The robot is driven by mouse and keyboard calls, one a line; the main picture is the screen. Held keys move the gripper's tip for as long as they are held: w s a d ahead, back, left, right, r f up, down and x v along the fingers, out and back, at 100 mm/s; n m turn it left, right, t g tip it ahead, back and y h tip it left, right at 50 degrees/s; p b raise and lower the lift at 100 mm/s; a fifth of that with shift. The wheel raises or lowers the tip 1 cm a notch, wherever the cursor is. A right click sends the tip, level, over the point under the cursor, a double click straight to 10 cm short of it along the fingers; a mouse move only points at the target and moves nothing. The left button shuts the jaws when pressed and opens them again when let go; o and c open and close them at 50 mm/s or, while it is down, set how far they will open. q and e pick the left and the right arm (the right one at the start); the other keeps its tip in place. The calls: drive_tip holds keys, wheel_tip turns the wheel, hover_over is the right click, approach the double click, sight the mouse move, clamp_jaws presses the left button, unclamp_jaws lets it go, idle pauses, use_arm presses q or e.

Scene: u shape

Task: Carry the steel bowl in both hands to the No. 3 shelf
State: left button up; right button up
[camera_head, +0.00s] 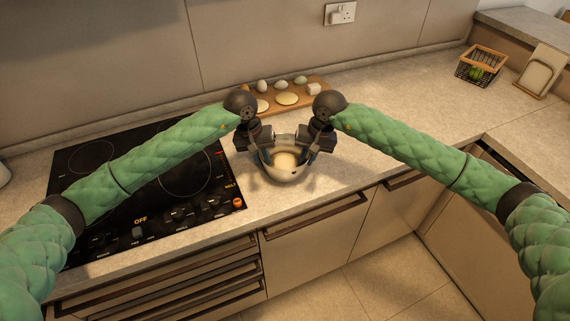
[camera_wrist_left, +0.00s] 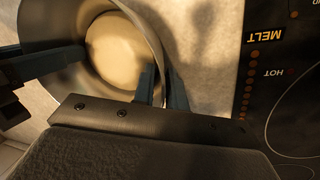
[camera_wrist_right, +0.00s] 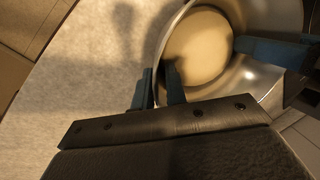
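The steel bowl (camera_head: 285,177) is upright at the counter's front edge, with a pale round area inside. I cannot tell whether it touches the counter. My left gripper (camera_head: 263,154) is at its left rim. In the left wrist view its fingers (camera_wrist_left: 161,88) sit either side of the bowl wall (camera_wrist_left: 150,38), close against it. My right gripper (camera_head: 310,154) is at the right rim. In the right wrist view its fingers (camera_wrist_right: 159,88) likewise close around the wall (camera_wrist_right: 262,82). No shelf marked No. 3 can be made out.
A black hob (camera_head: 140,185) lies just left of the bowl. Behind is a wooden board (camera_head: 318,97) with eggs and pale round pieces. The counter right of the bowl (camera_head: 400,125) is clear.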

use_arm(q)
clamp_jaws()
use_arm(e)
clamp_jaws()
use_arm(q)
drive_tip(key=shift+a, duration=0.1)
use_arm(e)
drive_tip(key=shift+d, duration=0.1)
idle(0.8)
use_arm(q)
drive_tip(key=shift+r, duration=0.1)
use_arm(e)
drive_tip(key=shift+w+r, duration=0.1)
drive_tip(key=shift+r, duration=0.1)
